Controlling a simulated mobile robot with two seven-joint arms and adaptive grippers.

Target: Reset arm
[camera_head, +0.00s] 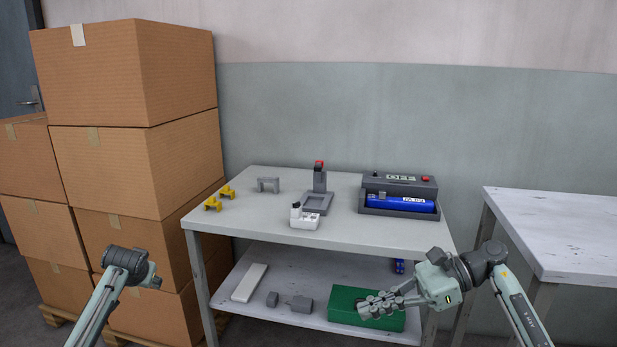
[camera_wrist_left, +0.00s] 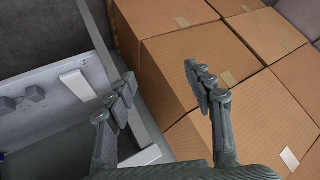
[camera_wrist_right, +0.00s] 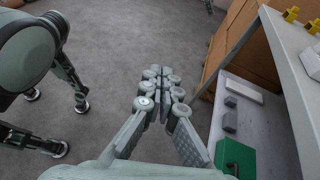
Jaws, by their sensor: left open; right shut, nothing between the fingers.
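My right gripper (camera_head: 378,304) is in front of the table's lower shelf in the head view. It is shut and empty, and its fingers overlap the green box in the picture. In the right wrist view its fingers (camera_wrist_right: 160,90) meet over bare floor. In the head view my left arm comes in at the lower left, and its gripper is not visible there. In the left wrist view the left gripper (camera_wrist_left: 165,90) is open, its fingers wide apart with nothing between them, with cardboard boxes and the table edge behind.
The table (camera_head: 265,215) holds a grey device with a blue cylinder (camera_head: 400,203), a grey stand (camera_head: 318,203), a white block (camera_head: 304,219) and yellow brackets (camera_head: 212,203). A green box (camera_head: 345,298) lies on the lower shelf. Cardboard boxes (camera_head: 130,75) stand left; another table (camera_head: 560,225) stands right.

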